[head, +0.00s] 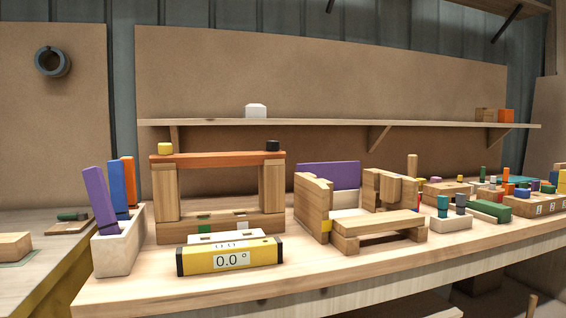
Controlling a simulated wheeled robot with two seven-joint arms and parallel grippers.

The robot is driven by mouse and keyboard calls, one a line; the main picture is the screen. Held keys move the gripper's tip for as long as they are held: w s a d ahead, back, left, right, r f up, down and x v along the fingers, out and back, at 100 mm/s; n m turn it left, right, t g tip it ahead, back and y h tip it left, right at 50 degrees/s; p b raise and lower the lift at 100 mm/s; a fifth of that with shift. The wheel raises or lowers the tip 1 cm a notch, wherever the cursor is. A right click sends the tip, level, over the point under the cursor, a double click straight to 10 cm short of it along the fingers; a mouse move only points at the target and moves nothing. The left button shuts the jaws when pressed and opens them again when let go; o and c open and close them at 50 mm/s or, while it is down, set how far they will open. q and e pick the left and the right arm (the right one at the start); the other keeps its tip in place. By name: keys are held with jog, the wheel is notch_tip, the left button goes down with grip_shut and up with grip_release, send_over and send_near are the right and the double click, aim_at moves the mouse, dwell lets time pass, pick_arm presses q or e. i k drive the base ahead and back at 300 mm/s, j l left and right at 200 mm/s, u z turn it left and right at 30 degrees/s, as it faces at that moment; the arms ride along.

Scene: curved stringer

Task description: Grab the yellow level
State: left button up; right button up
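The yellow level (205,262) lies near the front edge of the wooden workbench (130,288), left of the middle in the head view. It is a yellow bar with dark ends and a pale display reading 0.0°. It sits in front of a wooden arch with an orange-brown top beam (215,158). A white piece with dark slots (225,237) is right behind the level. Neither of my grippers shows in the head view.
A pale block (118,255) with purple, blue and orange pieces stands left of the level. Wooden block structures (378,222) stand to its right. Many small coloured blocks crowd the bench's right side. A shelf (330,123) runs along the back wall.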

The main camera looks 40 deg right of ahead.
aim_at(230, 256)
jog(key=z, duration=0.8)
